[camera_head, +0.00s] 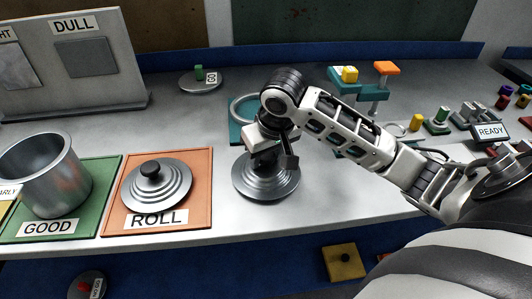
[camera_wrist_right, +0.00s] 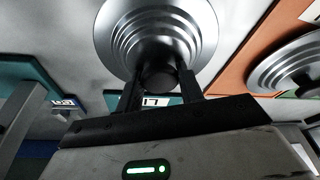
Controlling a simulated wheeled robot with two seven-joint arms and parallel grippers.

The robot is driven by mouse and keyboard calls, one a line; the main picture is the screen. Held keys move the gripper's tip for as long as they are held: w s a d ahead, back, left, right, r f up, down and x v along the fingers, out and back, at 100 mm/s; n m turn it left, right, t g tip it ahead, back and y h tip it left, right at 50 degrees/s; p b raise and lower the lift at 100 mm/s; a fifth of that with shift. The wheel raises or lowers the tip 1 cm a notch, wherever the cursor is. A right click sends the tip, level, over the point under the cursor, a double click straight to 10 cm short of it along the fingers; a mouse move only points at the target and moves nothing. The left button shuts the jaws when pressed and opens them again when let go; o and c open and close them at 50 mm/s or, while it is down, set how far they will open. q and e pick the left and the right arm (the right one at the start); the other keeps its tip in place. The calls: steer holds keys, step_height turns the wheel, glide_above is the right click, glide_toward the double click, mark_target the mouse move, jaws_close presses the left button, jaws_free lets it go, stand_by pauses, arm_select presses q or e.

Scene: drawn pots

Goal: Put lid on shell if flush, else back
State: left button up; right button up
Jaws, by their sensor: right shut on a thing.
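My right gripper (camera_head: 272,150) points down and is shut on the black knob of a silver stepped lid (camera_head: 265,186). In the right wrist view the knob is between the fingers (camera_wrist_right: 158,85), with the ringed lid (camera_wrist_right: 158,35) beyond. I cannot tell whether this lid touches the grey table. An open grey pot shell (camera_head: 45,175) stands upright on a green mat (camera_head: 95,208) labelled GOOD. A second silver lid (camera_head: 157,188) with a black knob lies on an orange mat (camera_head: 200,210) labelled ROLL. My left gripper is not in view.
A teal mat (camera_head: 236,130) with a ring is behind the held lid. A teal stand (camera_head: 370,93) with yellow and orange blocks is at the back. A DULL board (camera_head: 80,60) stands back left. Small parts and a READY sign (camera_head: 490,132) are at right.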

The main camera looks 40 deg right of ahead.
mark_target(274, 176)
steer(key=o, duration=1.1)
steer(key=shift+f, duration=0.1)
steer(key=shift+v, duration=6.2)
